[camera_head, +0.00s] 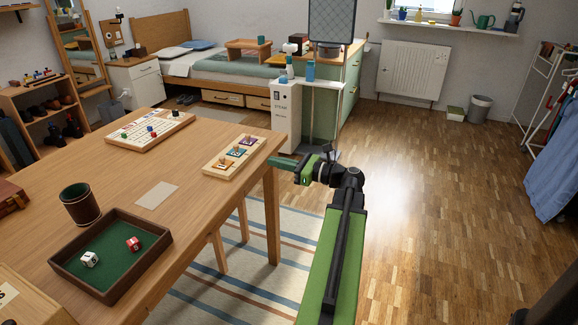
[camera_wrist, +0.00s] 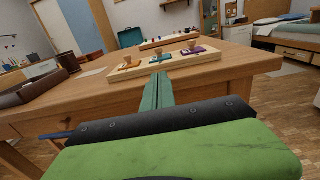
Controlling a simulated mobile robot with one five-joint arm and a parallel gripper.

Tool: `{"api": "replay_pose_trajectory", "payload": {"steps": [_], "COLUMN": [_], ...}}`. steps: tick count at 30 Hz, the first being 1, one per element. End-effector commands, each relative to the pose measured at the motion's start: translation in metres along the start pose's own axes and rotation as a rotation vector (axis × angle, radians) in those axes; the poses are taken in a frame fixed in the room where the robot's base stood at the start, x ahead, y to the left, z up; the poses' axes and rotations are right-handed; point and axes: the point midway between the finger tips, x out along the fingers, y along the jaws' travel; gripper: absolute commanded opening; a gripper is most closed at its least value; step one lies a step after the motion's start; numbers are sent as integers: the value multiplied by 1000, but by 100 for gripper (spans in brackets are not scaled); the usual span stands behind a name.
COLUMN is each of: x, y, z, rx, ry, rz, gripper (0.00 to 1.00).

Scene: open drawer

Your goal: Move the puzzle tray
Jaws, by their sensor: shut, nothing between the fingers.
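The puzzle tray (camera_head: 243,162) is a long pale wooden board with orange, teal and purple pieces, each with a small knob. It lies flat on the wooden table (camera_head: 185,205) near its right edge. In the wrist view the tray (camera_wrist: 200,70) is straight ahead, with its long side facing me. My gripper (camera_head: 273,161) is shut and empty, at the table's edge just right of the tray. In the wrist view the green fingertips (camera_wrist: 158,79) point at the tray's near side, around its middle. I cannot tell whether they touch it.
A game board (camera_head: 152,129) with dice lies behind the tray. A card (camera_head: 157,195), a dice cup (camera_head: 80,203) and a brown dice tray (camera_head: 63,264) are nearer on the table. Bare tabletop lies left of the puzzle tray. Open floor (camera_head: 420,180) lies to the right.

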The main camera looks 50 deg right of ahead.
Motion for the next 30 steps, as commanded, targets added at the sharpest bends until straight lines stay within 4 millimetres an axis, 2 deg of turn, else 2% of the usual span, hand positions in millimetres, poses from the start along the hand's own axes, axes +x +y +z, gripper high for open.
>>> {"api": "replay_pose_trajectory", "payload": {"steps": [3, 10, 15, 24, 30], "x": [26, 59, 65, 65, 65], "y": [0, 0, 0, -1, -15], "z": [0, 0, 0, 0, 0], "rx": [0, 0, 0, -1, -1], "ry": [0, 0, 0, 0, 0], "rz": [3, 1, -1, -2, -30], "gripper": [0, 0, 0, 0, 0]}}
